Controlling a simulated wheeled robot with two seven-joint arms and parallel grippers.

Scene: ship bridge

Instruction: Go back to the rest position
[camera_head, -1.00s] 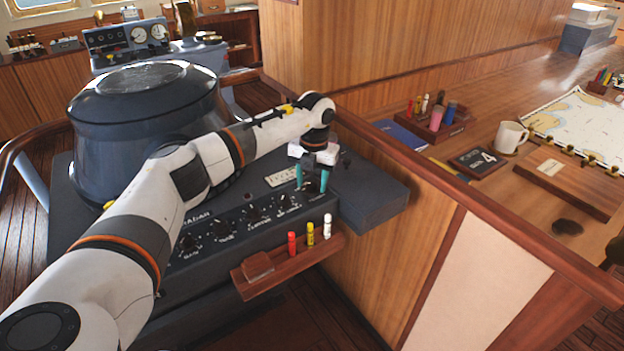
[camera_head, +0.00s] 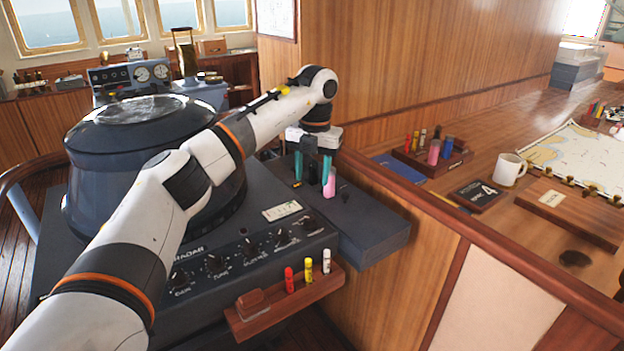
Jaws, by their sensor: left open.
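My left gripper (camera_head: 313,168) hangs fingers-down above the right end of the dark radar console (camera_head: 365,222). Its two teal fingers are apart, with nothing seen between them. A pink cylinder (camera_head: 329,186) stands upright on the console top, just below and beside the right finger. Whether the finger touches it I cannot tell. My white left arm crosses the console from the lower left and hides part of it. My right gripper is not in view.
A wooden rack (camera_head: 285,301) with red, yellow and white markers sticks out from the console front. The domed radar hood (camera_head: 140,150) stands left behind my arm. A wooden ledge rises right; its desk holds a marker tray (camera_head: 432,158), a mug (camera_head: 508,170) and a chart (camera_head: 585,160).

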